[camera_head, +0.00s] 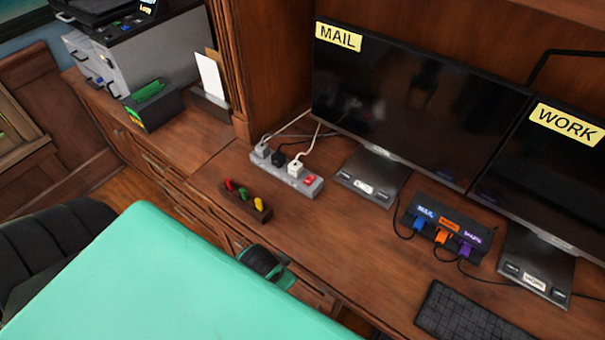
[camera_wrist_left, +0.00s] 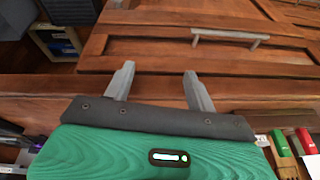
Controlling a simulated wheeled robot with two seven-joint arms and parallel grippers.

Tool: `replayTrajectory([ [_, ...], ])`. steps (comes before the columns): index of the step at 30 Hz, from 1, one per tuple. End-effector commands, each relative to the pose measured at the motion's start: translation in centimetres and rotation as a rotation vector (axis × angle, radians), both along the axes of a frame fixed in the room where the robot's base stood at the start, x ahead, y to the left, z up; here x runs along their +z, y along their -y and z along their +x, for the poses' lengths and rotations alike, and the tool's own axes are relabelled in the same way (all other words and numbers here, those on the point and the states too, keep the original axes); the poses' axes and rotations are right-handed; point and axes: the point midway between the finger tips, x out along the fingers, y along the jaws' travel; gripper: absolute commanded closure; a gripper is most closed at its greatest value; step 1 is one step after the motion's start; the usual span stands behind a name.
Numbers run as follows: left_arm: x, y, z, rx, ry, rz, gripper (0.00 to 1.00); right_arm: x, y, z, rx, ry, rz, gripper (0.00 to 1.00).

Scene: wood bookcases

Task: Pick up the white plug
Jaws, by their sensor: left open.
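A grey power strip (camera_head: 312,187) lies on the desk left of the MAIL monitor in the head view. A white plug (camera_head: 295,168) with a white cable sits in it near its red switch. A black plug (camera_head: 278,158) and a paler greyish-white plug (camera_head: 262,150) sit further along the strip. My left gripper (camera_wrist_left: 158,70) is open and empty in the left wrist view, its two grey fingers apart in front of wooden drawer fronts. In the head view only my green and black hand part shows, by the desk's front edge. My right gripper is out of view.
A wooden holder (camera_head: 246,203) with red, green and yellow pieces stands in front of the strip. A black hub (camera_head: 447,225) with colored plugs, two monitors and a keyboard (camera_head: 470,315) are to the right. Bare desk lies between holder and keyboard.

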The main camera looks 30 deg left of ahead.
Motion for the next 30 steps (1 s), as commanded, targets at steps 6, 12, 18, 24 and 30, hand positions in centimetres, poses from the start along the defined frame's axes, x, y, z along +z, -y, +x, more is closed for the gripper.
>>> replayTrajectory([
  [6,4.4,-0.4,2.7,-0.049,0.124,0.053,0.44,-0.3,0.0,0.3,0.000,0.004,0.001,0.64],
  [12,8.1,-0.5,10.5,-0.207,0.420,0.212,0.44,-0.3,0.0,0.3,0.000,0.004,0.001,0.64],
  [18,15.3,1.2,18.8,-0.450,0.809,0.457,0.44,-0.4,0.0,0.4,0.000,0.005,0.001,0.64],
  [24,24.3,5.7,24.3,-0.784,1.243,0.790,0.44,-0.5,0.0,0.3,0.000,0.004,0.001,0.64],
  [30,30.3,11.5,25.3,-1.173,1.616,1.151,0.44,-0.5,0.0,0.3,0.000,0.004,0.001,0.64],
])
